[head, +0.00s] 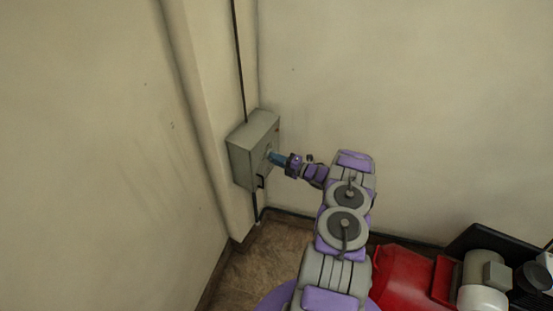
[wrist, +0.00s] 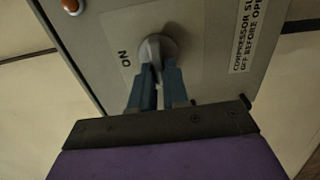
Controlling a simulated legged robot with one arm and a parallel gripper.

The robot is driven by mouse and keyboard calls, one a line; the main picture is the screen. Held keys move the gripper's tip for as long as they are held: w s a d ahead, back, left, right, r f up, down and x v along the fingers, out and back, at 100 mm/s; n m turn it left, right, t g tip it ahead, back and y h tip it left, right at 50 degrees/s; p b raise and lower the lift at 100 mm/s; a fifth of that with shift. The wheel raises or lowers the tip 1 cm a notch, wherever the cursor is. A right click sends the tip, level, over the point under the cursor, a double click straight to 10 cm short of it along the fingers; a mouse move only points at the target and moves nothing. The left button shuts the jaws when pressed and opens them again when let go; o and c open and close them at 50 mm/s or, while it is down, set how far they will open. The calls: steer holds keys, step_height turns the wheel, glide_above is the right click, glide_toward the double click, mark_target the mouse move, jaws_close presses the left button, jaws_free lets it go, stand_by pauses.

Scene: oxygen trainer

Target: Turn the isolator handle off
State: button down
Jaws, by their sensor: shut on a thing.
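The isolator is a grey box (head: 254,146) on the wall in the head view. In the wrist view its front face (wrist: 206,50) carries a round grey handle (wrist: 156,47). Part of the word ON shows left of the handle, and a compressor warning label (wrist: 249,38) is at the right. My gripper (wrist: 158,78) has its two blue fingers closed around the lower part of the handle. It also shows in the head view (head: 276,158), reaching the box's front. The fingers hide part of the handle, and no OFF mark is in view.
An orange-red knob or lamp (wrist: 71,6) sits at the box's upper left corner. A dark conduit (head: 240,60) runs up the wall from the box. A red machine (head: 408,277) stands at the lower right. Bare floor (head: 262,255) lies below the box.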

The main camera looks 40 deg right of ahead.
steer(key=shift+s+a+f, duration=0.1)
steer(key=shift+a+f, duration=0.05)
steer(key=shift+f, duration=0.15)
steer(key=c, duration=1.4)
jaws_free()
steer(key=shift+o, duration=1.4)
steer(key=shift+r, duration=0.15)
steer(key=p+v, duration=0.2)
steer(key=v, duration=1.5)
steer(key=shift+d+p, duration=0.25)
steer(key=shift+p, duration=0.05)
steer(key=shift+s, duration=0.1)
